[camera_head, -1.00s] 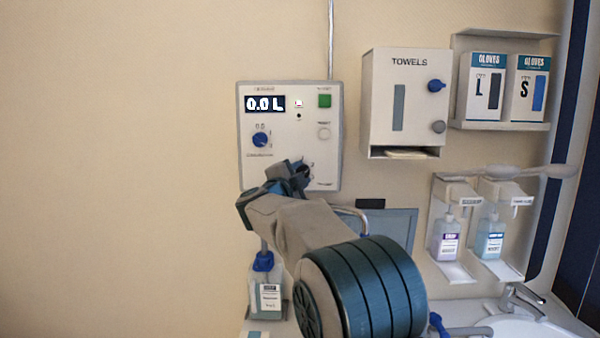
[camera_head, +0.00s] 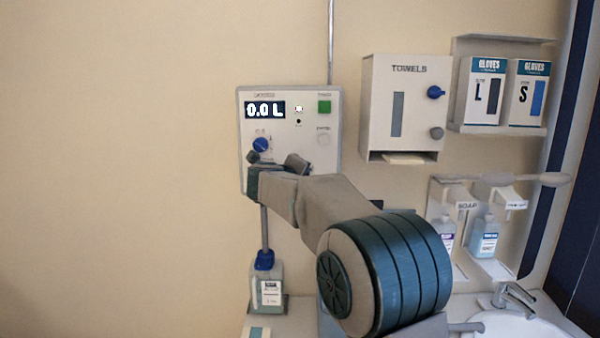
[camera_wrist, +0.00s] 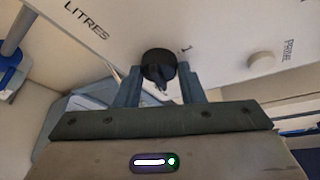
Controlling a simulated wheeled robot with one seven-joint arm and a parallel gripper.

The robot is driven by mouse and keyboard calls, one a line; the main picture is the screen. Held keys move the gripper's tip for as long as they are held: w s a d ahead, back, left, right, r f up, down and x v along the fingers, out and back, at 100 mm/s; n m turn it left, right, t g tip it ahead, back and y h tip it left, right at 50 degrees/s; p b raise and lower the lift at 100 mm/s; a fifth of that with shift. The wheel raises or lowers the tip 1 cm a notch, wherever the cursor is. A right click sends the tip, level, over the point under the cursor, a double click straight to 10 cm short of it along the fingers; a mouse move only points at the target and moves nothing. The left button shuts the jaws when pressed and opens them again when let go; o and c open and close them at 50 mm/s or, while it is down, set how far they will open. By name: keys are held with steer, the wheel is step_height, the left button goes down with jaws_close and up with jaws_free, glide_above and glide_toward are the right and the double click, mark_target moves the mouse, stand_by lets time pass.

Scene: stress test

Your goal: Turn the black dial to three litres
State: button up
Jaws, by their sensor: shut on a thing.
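The black dial (camera_wrist: 158,64) sits on the white panel in the wrist view, with a printed "1" beside its upper right. My gripper (camera_wrist: 158,76) has a finger on either side of the dial and is shut on it. "LITRES" and "PRIME" are printed on the panel. In the head view my gripper (camera_head: 276,164) is at the lower part of the wall unit (camera_head: 322,165) and hides the black dial. The unit's display (camera_head: 264,110) reads 0.0 L. Which mark the black dial points to is unclear.
A blue dial (camera_head: 260,144) is just above my gripper. A green button (camera_head: 324,107) and a pale button (camera_head: 323,139) are at the unit's right. A bottle (camera_head: 267,288) stands below. The towel dispenser (camera_head: 428,125) hangs at right. The wall at left is bare.

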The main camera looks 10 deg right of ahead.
steer(key=shift+d+m+y+p, duration=0.1)
steer(key=shift+m+y+p, duration=0.45)
steer(key=shift+m, duration=0.25)
steer(key=o, duration=1)
steer(key=shift+s, duration=0.1)
steer(key=b+v, duration=0.3)
steer(key=v, duration=1)
steer(key=shift+s+r, duration=0.25)
steer(key=shift+r, duration=0.1)
